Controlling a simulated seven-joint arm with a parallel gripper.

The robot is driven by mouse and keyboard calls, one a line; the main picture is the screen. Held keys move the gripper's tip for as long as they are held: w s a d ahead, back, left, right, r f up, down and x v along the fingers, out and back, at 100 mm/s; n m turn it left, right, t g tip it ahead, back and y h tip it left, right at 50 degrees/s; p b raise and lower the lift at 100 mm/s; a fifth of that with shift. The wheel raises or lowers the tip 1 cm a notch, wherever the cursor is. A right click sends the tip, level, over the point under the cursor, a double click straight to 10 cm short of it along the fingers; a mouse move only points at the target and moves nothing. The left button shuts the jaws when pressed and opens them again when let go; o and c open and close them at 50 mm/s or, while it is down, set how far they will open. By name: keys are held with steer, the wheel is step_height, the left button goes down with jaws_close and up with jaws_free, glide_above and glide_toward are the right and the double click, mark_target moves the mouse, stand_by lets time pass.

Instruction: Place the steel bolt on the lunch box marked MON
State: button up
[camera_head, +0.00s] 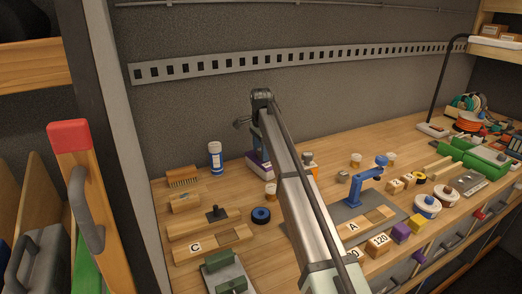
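My arm rises from the bottom across the middle of the head view, with its top joint above the bench. The end of my gripper is hidden behind my arm, so its fingers and anything between them do not show. I cannot pick out the steel bolt for sure. A small grey piece (343,176) lies right of my arm, too small to identify. No label MON can be read. A purple and white box-like thing (257,164) stands partly behind my arm; I cannot tell whether it is a lunch box.
On the wooden bench (170,238), a blue-white bottle (215,158), a wooden brush (182,177) and a black-blue roll (261,215) stand left of my arm. Right are a blue clamp-like tool (366,182), lettered blocks, spools and green boxes. A slotted rail (200,67) crosses the wall.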

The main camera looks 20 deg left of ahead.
steer(key=shift+o, duration=0.3)
steer(key=shift+r, duration=0.1)
step_height(320, 180, up, 12)
stand_by(0.5)
steer(key=shift+o, duration=0.3)
steer(key=o, duration=0.4)
steer(key=shift+d, duration=0.1)
steer(key=shift+o, duration=0.6)
steer(key=w+d+m, duration=0.1)
steer(key=w+d, duration=0.4)
steer(key=d, duration=0.6)
steer(key=w+d+m, duration=0.2)
steer(key=w+d, duration=0.4)
steer(key=d, duration=0.6)
steer(key=shift+r, duration=0.25)
steer(key=w+d+r+m, duration=0.1)
steer(key=w+d+m, duration=0.3)
steer(key=d, duration=0.5)
steer(key=w+d+r+m, duration=0.1)
steer(key=w+d+m, duration=0.2)
steer(key=d+m, duration=0.45)
steer(key=w+d+r+m, duration=0.1)
steer(key=w+d+m, duration=0.2)
steer(key=d, duration=0.7)
step_height(320, 180, down, 10)
steer(key=shift+w+f, duration=0.15)
